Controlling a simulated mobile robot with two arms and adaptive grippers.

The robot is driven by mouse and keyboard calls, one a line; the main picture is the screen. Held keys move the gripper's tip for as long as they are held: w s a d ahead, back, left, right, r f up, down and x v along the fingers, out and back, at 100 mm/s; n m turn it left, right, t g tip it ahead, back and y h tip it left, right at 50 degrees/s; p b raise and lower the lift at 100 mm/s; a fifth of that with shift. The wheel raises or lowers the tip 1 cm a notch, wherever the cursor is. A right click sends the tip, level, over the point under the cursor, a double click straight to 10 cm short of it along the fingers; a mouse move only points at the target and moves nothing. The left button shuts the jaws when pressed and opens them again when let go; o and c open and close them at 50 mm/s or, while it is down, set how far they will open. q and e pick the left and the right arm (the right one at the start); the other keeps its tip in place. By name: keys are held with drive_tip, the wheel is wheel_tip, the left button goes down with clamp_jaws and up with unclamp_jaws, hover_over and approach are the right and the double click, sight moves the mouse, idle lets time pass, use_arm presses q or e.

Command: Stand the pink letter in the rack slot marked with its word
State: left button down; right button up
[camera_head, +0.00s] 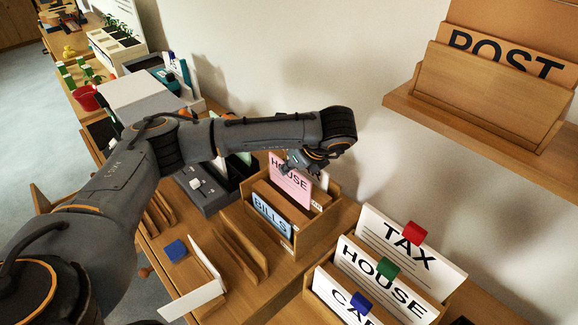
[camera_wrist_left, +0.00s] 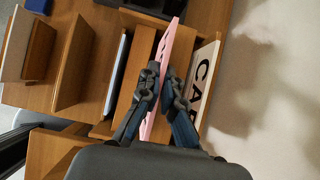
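The pink letter (camera_head: 291,186), marked HOUSE, stands upright in a wooden holder (camera_head: 318,232), between a blue BILLS letter (camera_head: 272,216) in front and a white letter behind. My left gripper (camera_head: 300,163) is at its top edge. In the left wrist view, the fingers (camera_wrist_left: 161,88) are shut on the pink letter (camera_wrist_left: 168,42), one on each face. The white letter (camera_wrist_left: 204,78) beside it shows CA and part of another letter. A rack at lower right has white cards marked TAX (camera_head: 408,250), HOUSE (camera_head: 385,283) and CA, partly cut off (camera_head: 344,301). My right gripper is out of view.
A wooden POST box (camera_head: 480,95) is on a wall shelf. An empty slotted wooden stand (camera_head: 242,255) is left of the rack. The wall is close behind.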

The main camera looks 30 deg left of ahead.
use_arm(q)
drive_tip(key=shift+f, duration=0.15)
drive_tip(key=shift+f+b, duration=1.65)
drive_tip(key=shift+f, duration=0.05)
drive_tip(key=c, duration=1.4)
unclamp_jaws()
drive_tip(key=shift+c, duration=0.2)
drive_tip(key=shift+o, duration=0.4)
drive_tip(key=o, duration=0.4)
